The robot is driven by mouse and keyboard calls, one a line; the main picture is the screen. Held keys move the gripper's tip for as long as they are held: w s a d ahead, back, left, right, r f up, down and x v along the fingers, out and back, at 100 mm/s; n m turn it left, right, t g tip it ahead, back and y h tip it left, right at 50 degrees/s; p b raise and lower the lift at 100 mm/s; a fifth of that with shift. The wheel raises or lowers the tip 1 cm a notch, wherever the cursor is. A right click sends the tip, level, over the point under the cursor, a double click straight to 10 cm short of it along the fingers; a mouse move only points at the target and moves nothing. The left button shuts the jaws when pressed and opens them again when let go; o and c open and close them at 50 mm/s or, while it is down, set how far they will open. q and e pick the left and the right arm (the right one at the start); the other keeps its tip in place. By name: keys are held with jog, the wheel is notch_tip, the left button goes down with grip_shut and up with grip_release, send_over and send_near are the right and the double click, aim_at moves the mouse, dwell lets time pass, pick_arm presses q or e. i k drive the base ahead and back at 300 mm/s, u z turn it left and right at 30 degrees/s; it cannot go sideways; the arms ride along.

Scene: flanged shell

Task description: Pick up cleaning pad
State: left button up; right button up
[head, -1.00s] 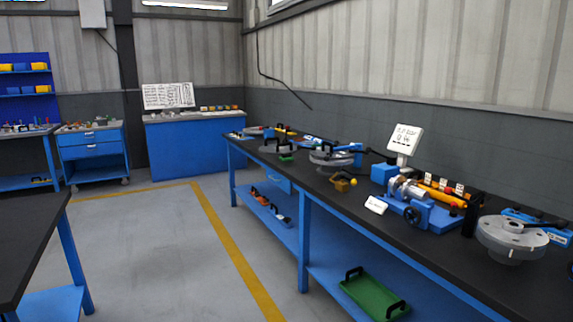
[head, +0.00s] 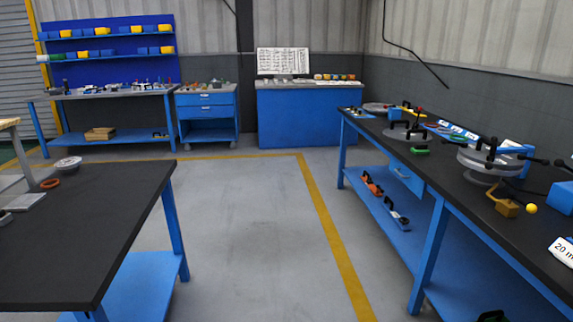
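I cannot make out a cleaning pad for certain. A small green block (head: 420,150) lies on the black top of the right-hand workbench (head: 545,230), near its front edge; it may be the pad, but it is too small to tell. It lies just in front of a grey round flanged part (head: 400,133). Neither of my grippers shows in the head view.
A black table (head: 95,235) stands at the left, with an orange ring (head: 50,183) on it. A larger flanged disc (head: 487,160) stands on the right bench. Blue cabinets (head: 308,117) line the back. Open grey floor (head: 245,215) lies between the tables.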

aim_at(419, 149)
jog(key=u, duration=0.25)
jog(key=i, duration=2.3)
jog(key=z, duration=0.4)
jog(key=i, duration=1.65)
jog(key=z, duration=2.1)
jog(key=i, duration=0.9)
jog(key=z, duration=0.6)
